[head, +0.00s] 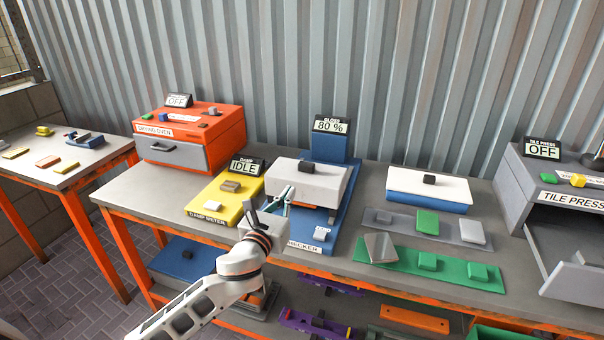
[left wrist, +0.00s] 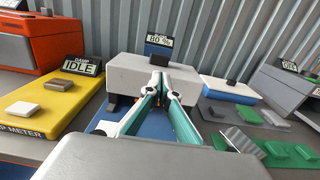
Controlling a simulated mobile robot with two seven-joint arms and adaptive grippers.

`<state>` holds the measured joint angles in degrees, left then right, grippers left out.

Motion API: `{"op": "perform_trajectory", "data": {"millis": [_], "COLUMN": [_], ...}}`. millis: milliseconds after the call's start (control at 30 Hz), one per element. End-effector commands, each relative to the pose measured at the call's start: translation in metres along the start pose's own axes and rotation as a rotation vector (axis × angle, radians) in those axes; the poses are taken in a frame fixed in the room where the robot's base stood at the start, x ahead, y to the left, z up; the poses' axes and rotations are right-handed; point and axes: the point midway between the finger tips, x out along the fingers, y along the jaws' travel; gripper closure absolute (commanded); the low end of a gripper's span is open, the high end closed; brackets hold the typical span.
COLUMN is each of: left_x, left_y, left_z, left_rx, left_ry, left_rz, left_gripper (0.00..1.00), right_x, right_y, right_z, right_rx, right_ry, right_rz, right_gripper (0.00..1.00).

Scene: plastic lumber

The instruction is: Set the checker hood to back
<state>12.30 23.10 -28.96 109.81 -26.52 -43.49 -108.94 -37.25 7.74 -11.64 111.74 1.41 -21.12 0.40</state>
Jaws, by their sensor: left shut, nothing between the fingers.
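The gloss checker (head: 322,227) is a blue stand with a display reading 80 % on its back post. Its hood (head: 322,184) is a light grey block with a small dark knob (head: 306,167) on top. My left gripper (head: 286,194) is shut and empty at the hood's front left. In the left wrist view, the fingertips (left wrist: 160,82) are close to the front face of the hood (left wrist: 130,74); I cannot tell whether they touch. My right gripper is not in view.
A yellow damp meter (head: 225,198) reading IDLE stands left of the checker, with an orange drying oven (head: 190,136) behind it. A white-topped blue box (head: 428,188), trays of blocks and the tile press (head: 560,200) are to the right. A corrugated wall closes the back.

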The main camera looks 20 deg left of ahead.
Motion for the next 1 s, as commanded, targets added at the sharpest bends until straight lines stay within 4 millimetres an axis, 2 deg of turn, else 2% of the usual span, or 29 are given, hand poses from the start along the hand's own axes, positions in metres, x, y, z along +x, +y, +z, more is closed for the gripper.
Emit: {"op": "perform_trajectory", "data": {"millis": [33, 300, 500, 700, 1000], "left_x": [0.011, 0.065, 0.095, 0.11, 0.112], "left_y": [0.0, -0.001, 0.0, 0.0, 0.0], "left_z": [0.001, 0.001, 0.001, 0.0, -0.001], "left_rx": [-0.002, -0.002, -0.002, -0.002, -0.001], "left_ry": [-0.001, -0.001, 0.0, 0.001, 0.001], "left_rz": [0.002, 0.001, 0.001, 0.0, 0.0], "left_gripper": [1.0, 1.0, 1.0, 1.0, 1.0], "right_x": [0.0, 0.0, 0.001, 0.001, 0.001], "right_y": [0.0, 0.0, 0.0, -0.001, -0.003], "right_z": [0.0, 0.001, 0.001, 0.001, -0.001], "right_rx": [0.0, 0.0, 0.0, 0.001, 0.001], "right_ry": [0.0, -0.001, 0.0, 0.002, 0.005], "right_rz": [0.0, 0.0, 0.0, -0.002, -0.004], "right_gripper": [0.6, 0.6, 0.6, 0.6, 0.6]}}
